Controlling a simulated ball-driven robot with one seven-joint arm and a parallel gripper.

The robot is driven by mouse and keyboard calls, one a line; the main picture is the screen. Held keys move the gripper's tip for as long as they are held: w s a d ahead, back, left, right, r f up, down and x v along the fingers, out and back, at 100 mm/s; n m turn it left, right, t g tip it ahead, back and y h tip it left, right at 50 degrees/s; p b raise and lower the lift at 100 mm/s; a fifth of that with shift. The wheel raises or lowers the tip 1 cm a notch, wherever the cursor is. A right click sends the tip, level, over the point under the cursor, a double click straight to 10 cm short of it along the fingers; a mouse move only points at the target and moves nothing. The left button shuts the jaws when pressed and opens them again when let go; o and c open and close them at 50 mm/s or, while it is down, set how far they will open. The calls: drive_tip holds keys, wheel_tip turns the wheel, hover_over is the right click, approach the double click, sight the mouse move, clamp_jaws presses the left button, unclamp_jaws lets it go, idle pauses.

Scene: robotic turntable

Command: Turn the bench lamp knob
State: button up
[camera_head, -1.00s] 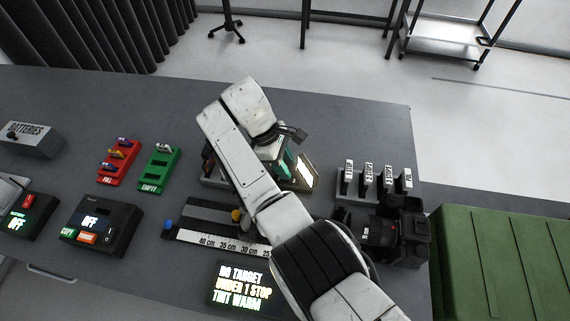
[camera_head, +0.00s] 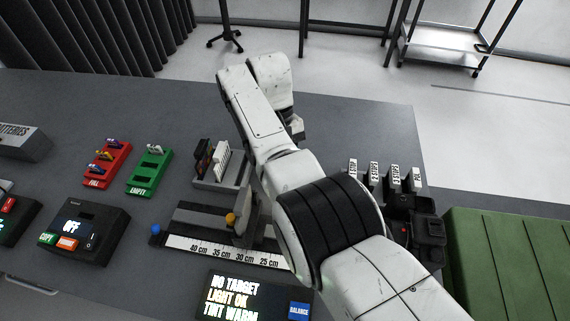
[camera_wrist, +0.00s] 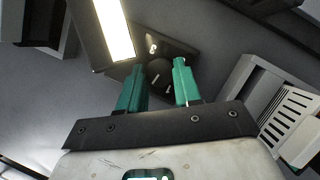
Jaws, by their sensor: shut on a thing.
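In the wrist view, a dark round knob (camera_wrist: 158,75) with white marks sits on a dark box below the bright lamp panel (camera_wrist: 115,28). My gripper (camera_wrist: 160,66) has its two green fingers on either side of the knob and is shut on it. In the head view, my arm hides the lamp, the knob and the fingertips. A black screen (camera_head: 235,297) at the front reads "NO TARGET", "LIGHT OK", "TINT WARM".
A rack of dark and white cards (camera_head: 211,163) and a ruler slide (camera_head: 206,246) lie left of my arm. A camera (camera_head: 428,232) and several labelled blocks (camera_head: 395,178) stand at right. Red (camera_head: 106,167) and green (camera_head: 149,172) trays lie left.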

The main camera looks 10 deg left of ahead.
drive_tip(key=shift+d+m+y, duration=0.1)
drive_tip(key=shift+m+y, duration=0.5)
drive_tip(key=shift+m, duration=1)
drive_tip(key=shift+w, duration=0.1)
drive_tip(key=o, duration=1)
drive_tip(key=shift+o, duration=0.2)
drive_tip(key=shift+p, duration=0.3)
